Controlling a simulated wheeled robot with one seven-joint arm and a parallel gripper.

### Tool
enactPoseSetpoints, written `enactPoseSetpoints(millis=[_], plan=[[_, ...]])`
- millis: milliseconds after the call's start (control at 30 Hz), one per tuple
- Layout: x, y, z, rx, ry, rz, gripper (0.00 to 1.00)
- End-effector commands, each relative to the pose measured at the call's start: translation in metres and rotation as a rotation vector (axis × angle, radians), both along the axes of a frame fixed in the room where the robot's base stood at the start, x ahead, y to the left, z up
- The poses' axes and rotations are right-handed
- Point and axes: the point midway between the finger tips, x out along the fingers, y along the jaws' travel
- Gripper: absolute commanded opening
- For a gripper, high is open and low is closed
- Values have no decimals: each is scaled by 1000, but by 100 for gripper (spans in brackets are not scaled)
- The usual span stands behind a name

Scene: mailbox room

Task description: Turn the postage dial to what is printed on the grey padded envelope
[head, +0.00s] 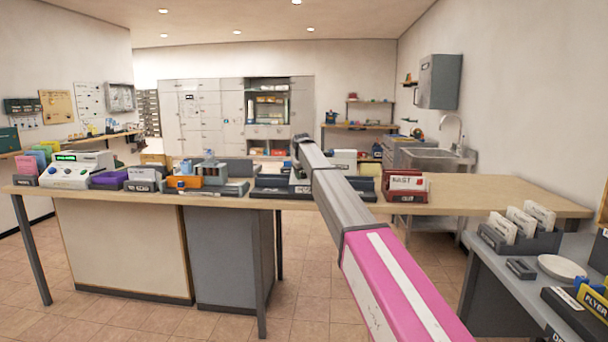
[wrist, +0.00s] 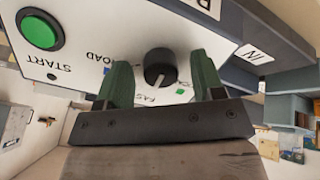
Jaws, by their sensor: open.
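A black round dial knob (wrist: 160,66) with a pale pointer line sits on a white machine face (wrist: 80,62), seen upside down in the wrist view. Printed words beside it are partly covered; one begins "FAS" and another ends "OAD". The pointer line lies on the side toward the "FAS" word. My gripper (wrist: 160,62) is open, with one green finger on each side of the knob. I cannot tell whether the fingers touch it. I cannot make out the grey padded envelope in either view.
A green START button (wrist: 40,32) is on the same face. In the head view my arm reaches over the long counter (head: 470,195). A red holder (head: 405,190) with a white lettered card stands right of my arm, and an orange box (head: 184,182) left. The counter's right end is clear.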

Motion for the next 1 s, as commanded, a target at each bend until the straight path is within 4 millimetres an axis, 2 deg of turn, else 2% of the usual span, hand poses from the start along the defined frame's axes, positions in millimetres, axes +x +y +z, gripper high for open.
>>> enactPoseSetpoints(millis=[33,100,200,667,1000], plan=[[0,0,0,0,0,0,62],[0,0,0,0,0,0,39],[0,0,0,0,0,0,13],[-1,0,0,48,-1,-68,13],[-1,0,0,201,-6,-293,13]])
